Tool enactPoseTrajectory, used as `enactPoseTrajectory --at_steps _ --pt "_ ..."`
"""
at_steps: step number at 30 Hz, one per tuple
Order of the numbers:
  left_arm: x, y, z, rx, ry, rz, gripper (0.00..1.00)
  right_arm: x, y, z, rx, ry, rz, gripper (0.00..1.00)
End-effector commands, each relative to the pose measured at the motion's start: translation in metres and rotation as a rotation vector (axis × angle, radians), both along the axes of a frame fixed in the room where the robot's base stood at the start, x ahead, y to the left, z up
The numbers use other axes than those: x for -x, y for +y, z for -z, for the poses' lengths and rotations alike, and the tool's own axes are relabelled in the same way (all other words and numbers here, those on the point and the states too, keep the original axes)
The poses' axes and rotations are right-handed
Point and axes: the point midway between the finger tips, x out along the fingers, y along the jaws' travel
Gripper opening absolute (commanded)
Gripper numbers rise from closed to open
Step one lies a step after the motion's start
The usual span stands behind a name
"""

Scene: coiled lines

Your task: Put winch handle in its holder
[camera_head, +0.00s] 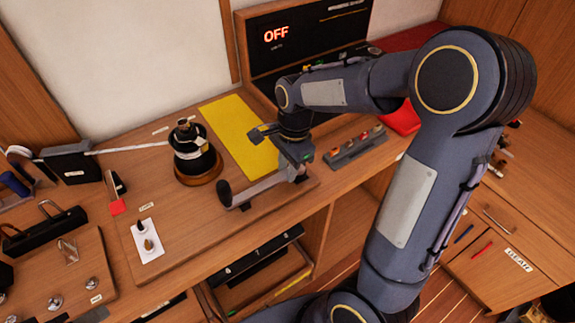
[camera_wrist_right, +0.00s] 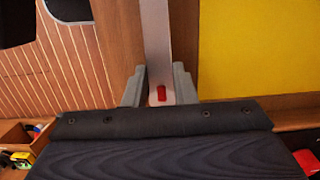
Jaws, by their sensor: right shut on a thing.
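The winch handle (camera_head: 258,187) is a grey metal bar with a dark grip at its left end, low over the front of the wooden worktop. My right gripper (camera_head: 298,172) is shut on its right end. In the right wrist view the bar of the winch handle (camera_wrist_right: 157,40) runs between the fingers of the right gripper (camera_wrist_right: 158,88), with a red spot near its end. I cannot tell whether the handle touches the worktop. I cannot identify its holder for certain; small labels are unreadable. My left gripper is not in view.
A black winch drum (camera_head: 195,155) with white line stands left of the handle. A yellow mat (camera_head: 245,140) lies behind it. A grey rack (camera_head: 356,149) with small pieces is at right. Black boxes (camera_head: 70,160) stand at far left. A panel (camera_head: 300,40) reading OFF is behind.

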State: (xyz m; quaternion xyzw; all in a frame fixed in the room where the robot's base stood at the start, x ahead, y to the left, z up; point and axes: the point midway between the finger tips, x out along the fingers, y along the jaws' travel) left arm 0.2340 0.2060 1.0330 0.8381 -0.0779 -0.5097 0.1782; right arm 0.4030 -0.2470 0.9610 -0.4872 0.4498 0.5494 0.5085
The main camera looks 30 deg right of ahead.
Motion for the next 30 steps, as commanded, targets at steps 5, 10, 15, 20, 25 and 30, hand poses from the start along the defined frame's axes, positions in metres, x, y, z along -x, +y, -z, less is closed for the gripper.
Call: enactPoseTrajectory --at_steps 5,10,15,20,25,30 --pt "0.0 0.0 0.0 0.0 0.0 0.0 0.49 0.0 0.0 0.0 0.0 0.0 0.0 0.33" --pt "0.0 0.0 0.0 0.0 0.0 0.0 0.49 0.0 0.0 0.0 0.0 0.0 0.0 0.39" --pt "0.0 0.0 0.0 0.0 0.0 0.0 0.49 0.0 0.0 0.0 0.0 0.0 0.0 0.52" --pt "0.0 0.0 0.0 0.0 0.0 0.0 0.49 0.0 0.0 0.0 0.0 0.0 0.0 0.64" --pt "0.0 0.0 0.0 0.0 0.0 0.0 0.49 0.0 0.0 0.0 0.0 0.001 0.0 0.64" --pt "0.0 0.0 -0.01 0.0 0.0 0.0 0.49 0.0 0.0 -0.01 0.0 0.001 0.0 0.64"
